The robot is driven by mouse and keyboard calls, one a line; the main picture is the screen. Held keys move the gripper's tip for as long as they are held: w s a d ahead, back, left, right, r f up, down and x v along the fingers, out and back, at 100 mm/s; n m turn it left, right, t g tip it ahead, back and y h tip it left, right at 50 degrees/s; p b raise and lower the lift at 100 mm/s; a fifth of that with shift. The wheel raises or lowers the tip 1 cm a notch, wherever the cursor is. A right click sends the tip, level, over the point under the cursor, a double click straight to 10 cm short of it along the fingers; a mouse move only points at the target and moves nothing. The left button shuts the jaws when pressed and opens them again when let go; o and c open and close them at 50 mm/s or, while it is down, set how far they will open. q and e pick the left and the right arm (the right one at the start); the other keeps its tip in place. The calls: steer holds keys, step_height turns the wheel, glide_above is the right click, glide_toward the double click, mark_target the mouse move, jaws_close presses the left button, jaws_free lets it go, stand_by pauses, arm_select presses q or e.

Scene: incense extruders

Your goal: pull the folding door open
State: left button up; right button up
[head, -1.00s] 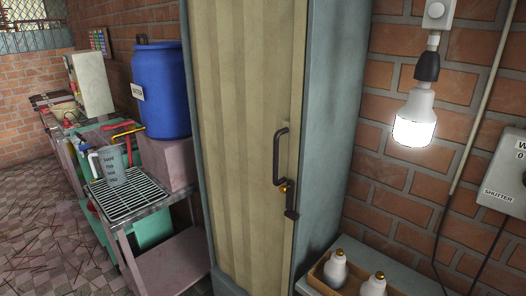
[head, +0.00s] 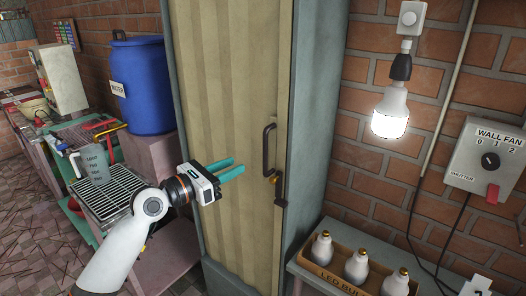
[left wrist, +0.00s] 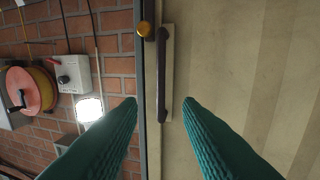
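The tan folding door (head: 232,130) is closed, with vertical pleats, in a grey-green frame. Its dark handle (head: 266,150) is near the right edge, with a small brass knob and a dark latch below it. My left gripper (head: 238,168) is in front of the door, just left of the handle, open and empty with teal fingers. My right gripper is not in view.
A blue barrel (head: 143,85) and a rack with a jug (head: 95,163) stand left of the door. To the right are a lit bulb (head: 390,112), a wall fan switch box (head: 485,160) and a crate of bulbs (head: 330,275) on a shelf.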

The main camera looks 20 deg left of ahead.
arm_select(q)
steer(key=p+x, duration=0.1)
steer(key=x, duration=1)
steer(key=shift+w+d+p, duration=0.2)
steer(key=shift+w+p, duration=0.15)
steer(key=shift+p, duration=0.05)
jaws_close()
